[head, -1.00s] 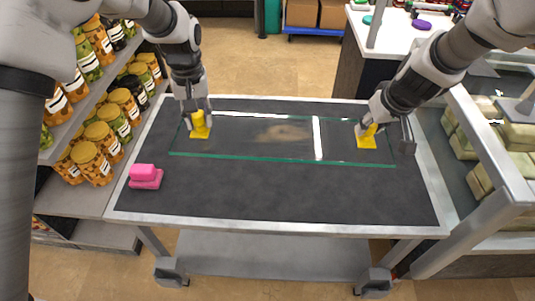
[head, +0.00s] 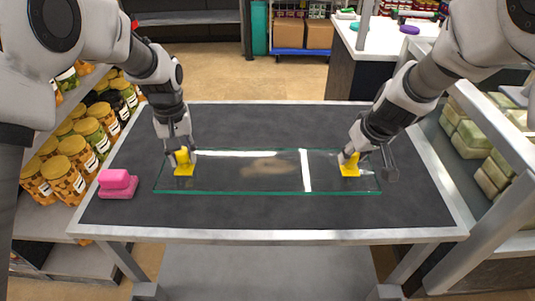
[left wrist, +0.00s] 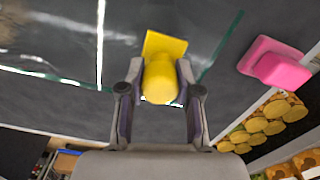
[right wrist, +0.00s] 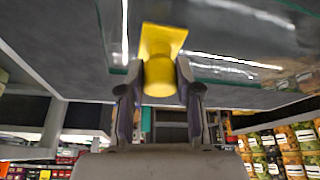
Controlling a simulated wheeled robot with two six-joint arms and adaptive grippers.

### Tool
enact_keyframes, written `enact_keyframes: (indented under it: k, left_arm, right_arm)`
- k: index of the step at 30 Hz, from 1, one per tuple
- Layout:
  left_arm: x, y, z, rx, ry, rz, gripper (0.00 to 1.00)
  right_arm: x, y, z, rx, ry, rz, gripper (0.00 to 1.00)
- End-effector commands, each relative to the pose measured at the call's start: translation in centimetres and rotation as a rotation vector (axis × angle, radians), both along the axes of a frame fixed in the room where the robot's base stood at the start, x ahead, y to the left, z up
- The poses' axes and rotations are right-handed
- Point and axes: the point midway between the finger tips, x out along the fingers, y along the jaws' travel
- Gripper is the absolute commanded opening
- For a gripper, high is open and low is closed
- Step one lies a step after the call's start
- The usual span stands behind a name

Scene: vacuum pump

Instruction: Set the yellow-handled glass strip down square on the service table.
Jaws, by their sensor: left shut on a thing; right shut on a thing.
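The clear glass strip (head: 225,174), with green edges and a yellow handle near each end, lies level over the dark top of the service table (head: 270,217). Its long edges run about parallel to the table's front edge. I cannot tell whether it touches the top or hovers just above. My left gripper (head: 180,153) is shut on the left yellow handle (head: 184,168); the left wrist view shows this handle (left wrist: 162,78) between the fingers. My right gripper (head: 352,153) is shut on the right yellow handle (head: 349,170), also between the fingers in the right wrist view (right wrist: 160,65).
A pink two-part block (head: 117,184) sits on the table left of the glass, apart from it. Shelves of jars (head: 75,150) stand close on the left. A case with pale green blocks (head: 470,138) stands on the right. The table's front strip is clear.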

Motion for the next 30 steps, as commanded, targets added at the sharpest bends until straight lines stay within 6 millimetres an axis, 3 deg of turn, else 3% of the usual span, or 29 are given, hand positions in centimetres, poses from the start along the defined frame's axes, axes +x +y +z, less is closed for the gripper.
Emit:
enact_keyframes:
  k: [8, 27, 28, 30]
  left_arm:
    - [0.1, 0.0, -0.5, 0.0, -0.003, 0.0, 0.0]
    - [0.1, 0.0, -5.0, 0.0, -0.003, 0.0, 0.0]
    - [0.0, 0.0, -5.1, 0.0, 0.0, 0.0, 0.37]
    - [0.0, 0.0, -4.8, 0.0, 0.0, 0.0, 0.58]
  right_arm:
    - [0.1, 0.0, -0.5, 0.0, -0.005, 0.0, 0.0]
    - [0.1, 0.0, -4.9, 0.0, -0.005, 0.0, 0.0]
    - [0.0, 0.0, -5.1, 0.0, 0.0, 0.0, 0.37]
    - [0.0, 0.0, -4.8, 0.0, 0.0, 0.0, 0.59]
